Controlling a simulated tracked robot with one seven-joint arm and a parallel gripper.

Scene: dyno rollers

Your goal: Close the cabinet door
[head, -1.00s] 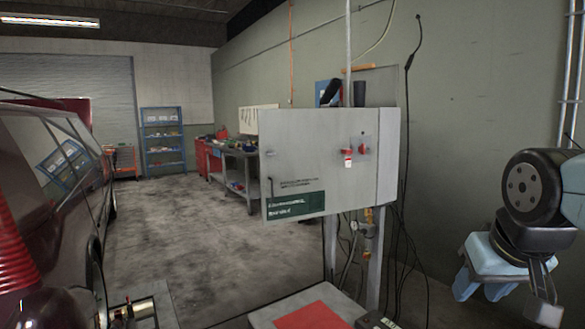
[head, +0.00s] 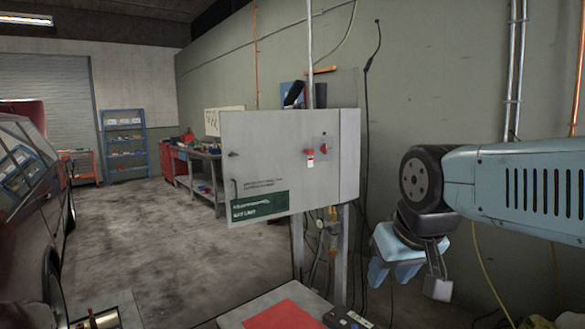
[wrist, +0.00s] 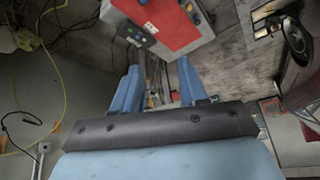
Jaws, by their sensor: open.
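The grey cabinet (head: 349,155) stands on metal posts in the middle of the head view.
A grey stand with a red top (head: 285,315) is below the cabinet, and also shows under the fingers in the wrist view (wrist: 170,22). A dark red car (head: 30,200) is on the left. Cables hang along the wall (head: 430,80). The floor (head: 140,230) left of the cabinet is clear.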

